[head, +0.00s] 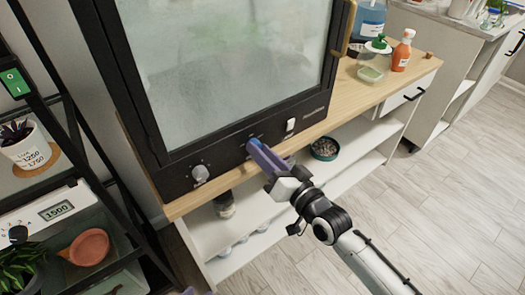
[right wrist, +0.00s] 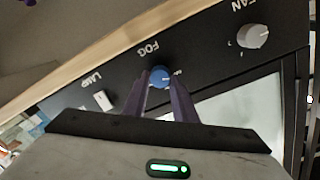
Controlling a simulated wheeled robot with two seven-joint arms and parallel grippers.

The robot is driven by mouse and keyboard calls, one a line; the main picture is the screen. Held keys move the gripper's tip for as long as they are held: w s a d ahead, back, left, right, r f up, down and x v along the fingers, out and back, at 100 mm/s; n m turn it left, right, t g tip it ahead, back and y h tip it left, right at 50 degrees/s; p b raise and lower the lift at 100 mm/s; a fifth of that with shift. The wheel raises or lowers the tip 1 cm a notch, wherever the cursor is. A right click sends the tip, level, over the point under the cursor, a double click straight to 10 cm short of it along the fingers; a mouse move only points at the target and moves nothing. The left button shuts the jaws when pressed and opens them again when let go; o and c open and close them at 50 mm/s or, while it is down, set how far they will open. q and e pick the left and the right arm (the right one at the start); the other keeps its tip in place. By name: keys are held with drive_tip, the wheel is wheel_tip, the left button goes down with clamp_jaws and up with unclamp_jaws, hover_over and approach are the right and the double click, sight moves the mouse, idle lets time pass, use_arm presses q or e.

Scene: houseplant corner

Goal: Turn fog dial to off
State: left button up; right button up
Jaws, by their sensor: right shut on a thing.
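The fog dial (right wrist: 160,76) is a small blue knob on the black front panel below the glass cabinet, with an upside-down FOG label beside it in the right wrist view. My right gripper (right wrist: 161,84) has its purple fingers on either side of the knob and is shut on it. In the head view the right gripper (head: 256,148) reaches the panel from the lower right, and its fingers mostly hide the dial. The dial's pointer is too small to read. Only a purple bit, likely my left gripper (head: 188,291), shows at the bottom edge.
A grey fan dial (head: 200,173) is left of the fog dial, and a white lamp switch (head: 291,124) is right. The cabinet's glass door (head: 220,65) looks misted. Bottles and a jar stand right on the wooden top (head: 385,90). A plant shelf stands left.

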drive_tip(key=shift+f, duration=0.1)
idle(0.3)
drive_tip(key=o, duration=1)
drive_tip(key=shift+o, duration=0.2)
drive_tip(key=v, duration=1)
drive_tip(key=shift+s, duration=0.15)
drive_tip(key=shift+d, duration=0.1)
drive_tip(key=s+d+f+n+g+h, duration=0.1)
drive_tip(key=s+d+f+g+h, duration=0.2)
drive_tip(key=s+f, duration=0.6)
drive_tip(key=s+d+f+n+g+h, duration=0.1)
drive_tip(key=s+d+f+g+h, duration=0.2)
drive_tip(key=s+d+f, duration=0.4)
drive_tip(key=s+f+h, duration=0.1)
drive_tip(key=s+f, duration=0.2)
drive_tip(key=f, duration=0.2)
